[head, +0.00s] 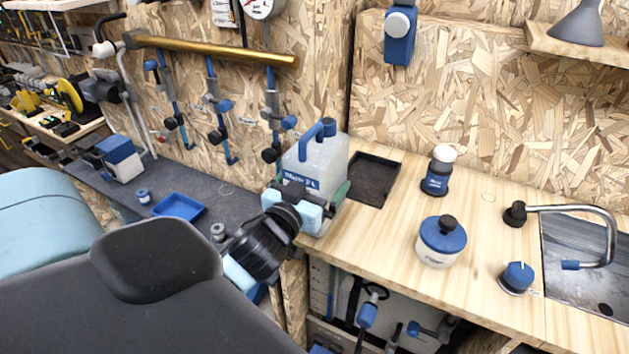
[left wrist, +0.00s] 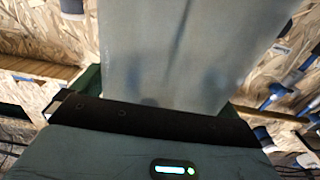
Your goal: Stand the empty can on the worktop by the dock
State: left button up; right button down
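The can (head: 325,158) is a translucent whitish jug with a blue handle, a blue cap and a blue label. It looks upright at the left end of the wooden worktop (head: 390,235). My left gripper (head: 309,195) has its green fingers on either side of the can's body and appears closed on it. In the left wrist view the can (left wrist: 185,50) fills the space between the fingers. The gripper hides the can's base, so I cannot tell whether it touches the worktop. The dark rectangular recess (head: 372,181), apparently the dock, lies just right of the can. My right gripper is out of view.
A blue-and-white lidded pot (head: 441,242), a dark blue jar with a white top (head: 439,170) and a blue knob (head: 517,277) stand on the worktop. A sink (head: 585,265) with a tap is at right. A blue tray (head: 179,207) lies on the grey bench. Clear wood lies before the recess.

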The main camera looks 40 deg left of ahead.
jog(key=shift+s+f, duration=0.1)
pick_arm(q)
jog(key=p+v, duration=0.1)
jog(key=v, duration=1.1)
jog(key=s+d+f+m+g+h, duration=0.2)
jog(key=s+d+f+g, duration=0.1)
jog(key=f, duration=0.7)
jog(key=s+d+f+m+g+h, duration=0.1)
jog(key=s+d+f+g+h, duration=0.2)
jog(key=f, duration=0.7)
jog(key=s+d+f+g, duration=0.1)
jog(key=s+d+f, duration=0.2)
jog(key=s+f, duration=0.3)
jog(key=s+d+f+m+g+h, duration=0.1)
jog(key=s+d+f+g, duration=0.1)
jog(key=s+f, duration=0.5)
jog(key=shift+s+d+m, duration=0.3)
jog(key=shift+s+d, duration=0.25)
jog(key=shift+d, duration=0.25)
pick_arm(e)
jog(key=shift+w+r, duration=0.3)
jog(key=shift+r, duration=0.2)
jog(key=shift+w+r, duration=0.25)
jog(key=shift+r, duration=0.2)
